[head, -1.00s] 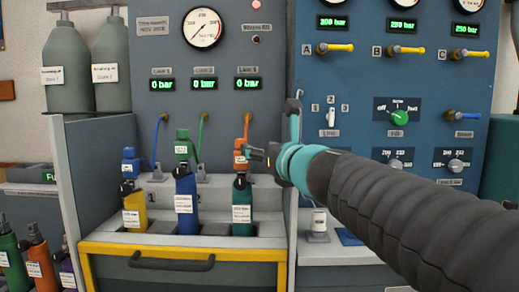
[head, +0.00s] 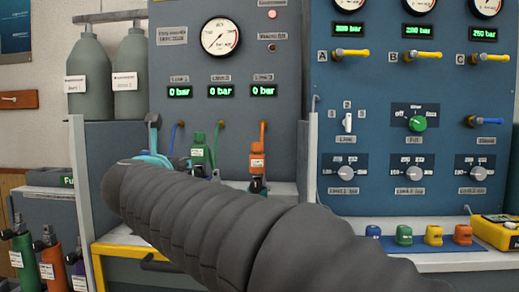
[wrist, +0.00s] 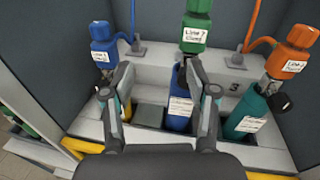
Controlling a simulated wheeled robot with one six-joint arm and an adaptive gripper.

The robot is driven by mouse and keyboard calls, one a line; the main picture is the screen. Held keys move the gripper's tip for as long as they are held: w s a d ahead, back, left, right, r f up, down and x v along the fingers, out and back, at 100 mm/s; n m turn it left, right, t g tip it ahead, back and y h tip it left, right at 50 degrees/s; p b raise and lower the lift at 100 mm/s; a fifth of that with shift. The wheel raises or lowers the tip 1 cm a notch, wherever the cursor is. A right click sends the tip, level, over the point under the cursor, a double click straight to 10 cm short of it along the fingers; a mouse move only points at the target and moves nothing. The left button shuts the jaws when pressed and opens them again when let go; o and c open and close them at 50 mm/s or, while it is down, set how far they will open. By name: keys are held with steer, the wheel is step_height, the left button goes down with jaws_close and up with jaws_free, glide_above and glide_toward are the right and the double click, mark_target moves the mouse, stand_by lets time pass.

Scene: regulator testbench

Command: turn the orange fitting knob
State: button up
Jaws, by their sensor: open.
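The orange fitting (head: 257,158) hangs on an orange hose below the third 0 bar display, above the black valve of a teal bottle (head: 258,186). In the wrist view the orange fitting (wrist: 293,62) is at the right edge, above the teal bottle (wrist: 250,118). My gripper (wrist: 158,78) is open and empty, well left of the orange fitting. Its fingers are in front of the blue bottle (wrist: 180,108) and the yellow bottle, below the green fitting (wrist: 195,30). In the head view my arm hides most of the gripper and the blue and yellow bottles.
The blue fitting (wrist: 103,45) is at the left in the wrist view. The bottles stand in slots of a grey rack with a yellow edge (head: 115,250). A grey side wall is close on the left. Several coloured knobs (head: 404,235) sit on the right-hand shelf.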

steer(key=d+r+m+h, duration=0.2)
steer(key=d+m+h, duration=0.2)
steer(key=d+h, duration=0.15)
steer(key=m+g+h, duration=0.1)
steer(key=m+h, duration=0.3)
steer(key=h, duration=0.1)
glide_toward(254, 145)
steer(key=p+x, duration=0.2)
steer(key=x, duration=0.9)
steer(key=shift+w+d, duration=0.15)
steer(key=shift+w, duration=0.1)
jaws_close()
